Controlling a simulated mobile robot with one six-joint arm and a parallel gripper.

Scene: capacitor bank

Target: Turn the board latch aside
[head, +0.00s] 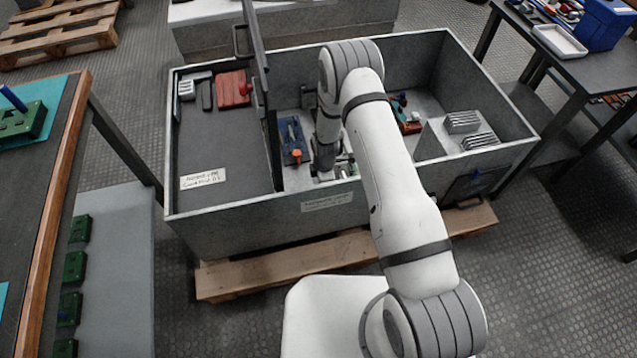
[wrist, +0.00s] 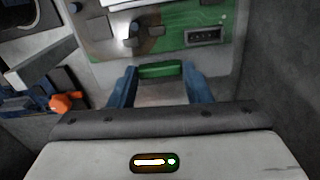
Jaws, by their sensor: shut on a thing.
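My gripper (wrist: 160,75) shows in the wrist view as two blue fingers on either side of a small green bar (wrist: 160,70). It is shut on this bar, which sits at the near edge of the green circuit board (wrist: 205,20). The bar looks like the board latch, but I cannot tell for sure. A dark knob (wrist: 130,40) and a grey connector stand on the board. In the head view, my arm reaches down into the grey cabinet (head: 265,215) and hides the gripper and most of the board.
A blue block with an orange knob (head: 296,153) lies left of my gripper in the cabinet, and the knob shows close by in the wrist view (wrist: 68,102). An upright door panel (head: 256,45) rises further left. Grey cabinet walls surround the work area.

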